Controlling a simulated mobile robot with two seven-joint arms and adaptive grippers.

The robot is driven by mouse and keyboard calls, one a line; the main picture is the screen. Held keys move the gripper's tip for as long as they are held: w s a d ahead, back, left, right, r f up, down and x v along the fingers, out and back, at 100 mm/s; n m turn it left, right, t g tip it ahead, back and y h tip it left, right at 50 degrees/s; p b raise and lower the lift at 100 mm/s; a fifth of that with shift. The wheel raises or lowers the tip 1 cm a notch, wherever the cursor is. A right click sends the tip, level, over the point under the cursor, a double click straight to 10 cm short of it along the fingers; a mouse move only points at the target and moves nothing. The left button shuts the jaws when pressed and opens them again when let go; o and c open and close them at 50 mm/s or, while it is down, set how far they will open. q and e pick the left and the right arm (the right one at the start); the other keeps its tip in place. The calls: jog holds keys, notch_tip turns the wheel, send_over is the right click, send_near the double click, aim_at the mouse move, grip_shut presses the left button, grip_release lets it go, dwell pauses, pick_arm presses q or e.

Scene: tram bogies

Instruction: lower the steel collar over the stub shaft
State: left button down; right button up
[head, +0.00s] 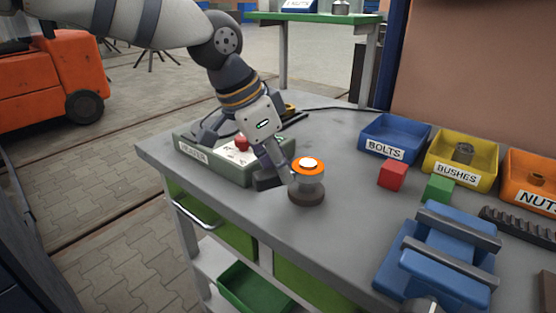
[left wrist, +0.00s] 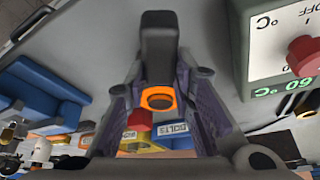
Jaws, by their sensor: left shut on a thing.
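My left gripper (head: 281,178) reaches down from the left and is shut at the collar, beside the stub shaft. The steel collar (head: 308,174) shows as a ring with a bright orange top and a pale centre. In the left wrist view the orange ring (left wrist: 159,108) lies between the finger links, with a dark centre. The stub shaft's grey, round body and dark foot (head: 306,197) stand upright on the bench directly below the ring. I cannot tell whether the ring is around the shaft or just above it. My right gripper is not in view.
The heater box (head: 228,160) with a red knob stands behind my left gripper. A red block (head: 393,174), a green block (head: 439,188) and a blue vise (head: 440,255) are to the right. Blue (head: 421,132), yellow (head: 483,152) and orange bins line the back. The front bench edge is clear.

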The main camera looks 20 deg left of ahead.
pick_arm(q)
jog(key=shift+f, duration=1.15)
jog(key=c, duration=1.3)
grip_release()
jog(key=v, duration=1.2)
